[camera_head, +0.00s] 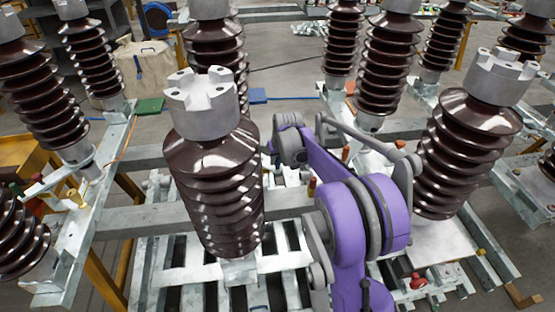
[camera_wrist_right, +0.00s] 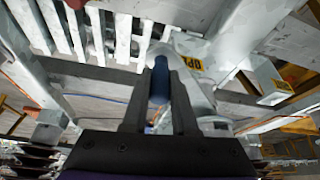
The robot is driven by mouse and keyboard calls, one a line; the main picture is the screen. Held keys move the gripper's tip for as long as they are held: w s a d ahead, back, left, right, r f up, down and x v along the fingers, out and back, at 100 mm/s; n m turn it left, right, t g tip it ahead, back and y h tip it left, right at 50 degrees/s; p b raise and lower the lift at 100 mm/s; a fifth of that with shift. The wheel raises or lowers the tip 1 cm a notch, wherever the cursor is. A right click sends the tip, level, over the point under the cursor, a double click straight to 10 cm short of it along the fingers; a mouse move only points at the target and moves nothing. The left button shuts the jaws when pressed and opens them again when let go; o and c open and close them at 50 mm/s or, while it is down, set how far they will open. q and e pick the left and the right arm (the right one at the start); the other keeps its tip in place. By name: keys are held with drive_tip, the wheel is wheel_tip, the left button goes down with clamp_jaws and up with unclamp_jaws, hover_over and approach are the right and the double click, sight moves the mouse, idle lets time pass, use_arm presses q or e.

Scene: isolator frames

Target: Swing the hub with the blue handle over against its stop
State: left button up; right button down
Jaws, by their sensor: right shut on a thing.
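The blue handle (camera_wrist_right: 159,84) stands between the two dark fingers of my right gripper (camera_wrist_right: 160,90) in the right wrist view. The fingers are shut on it. Beside and behind it is a pale grey rounded metal body (camera_wrist_right: 200,78), which looks like the hub, with a yellow label (camera_wrist_right: 188,63) partly readable as "OPE". The stop cannot be made out, and I cannot tell whether the hub touches it. In the head view my purple right arm reaches in among the insulators; its gripper and the blue handle are hidden there. My left gripper is not in view.
Large brown ribbed insulators (camera_head: 213,185) with grey metal caps stand close on the left of my right arm, and another (camera_head: 468,150) stands on the right. Grey steel beams (camera_head: 160,218) and slatted frames surround the arm. A red handle (camera_head: 418,281) sits low at right.

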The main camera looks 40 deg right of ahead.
idle(0.8)
drive_tip(key=a, duration=0.6)
drive_tip(key=shift+s+b, duration=0.3)
drive_tip(key=shift+s, duration=0.15)
drive_tip(key=c, duration=0.7)
unclamp_jaws()
drive_tip(key=shift+w, duration=0.1)
drive_tip(key=v, duration=1.1)
drive_tip(key=shift+p, duration=0.3)
drive_tip(key=shift+d, duration=0.1)
